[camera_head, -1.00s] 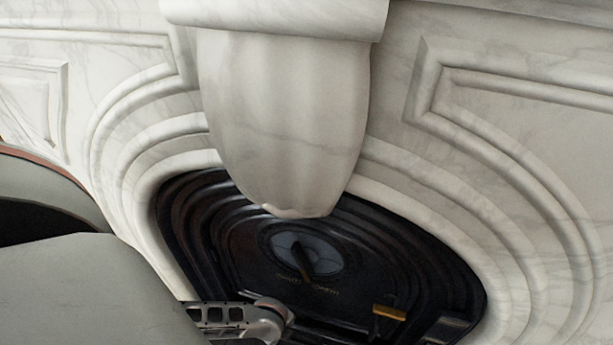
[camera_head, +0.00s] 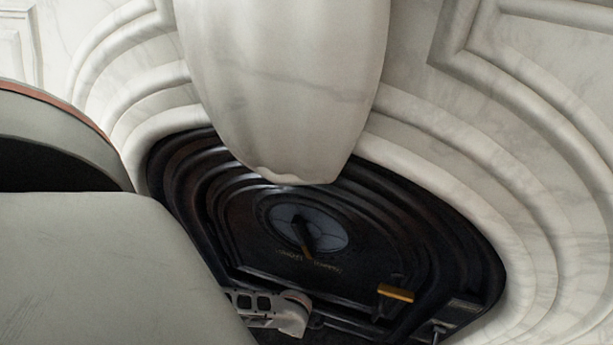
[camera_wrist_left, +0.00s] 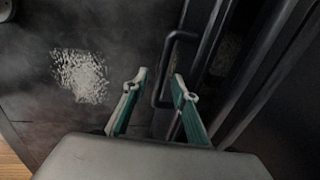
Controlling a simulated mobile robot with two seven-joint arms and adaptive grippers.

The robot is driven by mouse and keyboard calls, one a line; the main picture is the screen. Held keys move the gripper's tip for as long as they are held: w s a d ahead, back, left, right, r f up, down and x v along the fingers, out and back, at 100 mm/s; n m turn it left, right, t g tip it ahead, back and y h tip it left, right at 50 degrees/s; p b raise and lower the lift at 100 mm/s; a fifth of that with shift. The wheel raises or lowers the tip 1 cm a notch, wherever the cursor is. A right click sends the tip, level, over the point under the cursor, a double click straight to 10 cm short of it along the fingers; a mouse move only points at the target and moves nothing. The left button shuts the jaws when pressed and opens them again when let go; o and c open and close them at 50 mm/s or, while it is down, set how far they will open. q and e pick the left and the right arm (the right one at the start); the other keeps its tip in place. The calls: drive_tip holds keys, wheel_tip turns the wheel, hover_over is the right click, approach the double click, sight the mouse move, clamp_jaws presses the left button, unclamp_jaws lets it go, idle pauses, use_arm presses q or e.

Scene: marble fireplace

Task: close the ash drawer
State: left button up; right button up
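In the left wrist view my left gripper (camera_wrist_left: 159,86) has its two teal fingers apart, with nothing between the tips. A dark, bent bar handle (camera_wrist_left: 168,65) is just beyond the fingertips, close to the right finger; I cannot tell if they touch. It may be the ash drawer's handle. The drawer itself is not clearly made out, nor how far it stands open. In the head view part of my left gripper (camera_head: 272,310) shows low before the black fireplace insert (camera_head: 225,215); its fingertips are hidden. My right gripper is not in view.
The insert has a round dial (camera_head: 305,228) and a brass-coloured handle (camera_head: 396,292). A bulging marble keystone (camera_head: 285,90) overhangs it, with marble mouldings around. In the wrist view a pale speckled patch (camera_wrist_left: 80,75) lies on a dark surface, with wooden floor (camera_wrist_left: 10,160) at lower left.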

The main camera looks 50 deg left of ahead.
use_arm(q)
drive_tip(key=shift+f, duration=0.6)
drive_tip(key=shift+w, duration=0.2)
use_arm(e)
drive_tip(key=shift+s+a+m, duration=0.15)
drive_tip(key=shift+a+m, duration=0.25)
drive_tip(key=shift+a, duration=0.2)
use_arm(q)
drive_tip(key=shift+r, duration=0.1)
clamp_jaws()
drive_tip(key=w+a, duration=0.2)
drive_tip(key=w, duration=0.1)
drive_tip(key=shift+w+a, duration=0.15)
unclamp_jaws()
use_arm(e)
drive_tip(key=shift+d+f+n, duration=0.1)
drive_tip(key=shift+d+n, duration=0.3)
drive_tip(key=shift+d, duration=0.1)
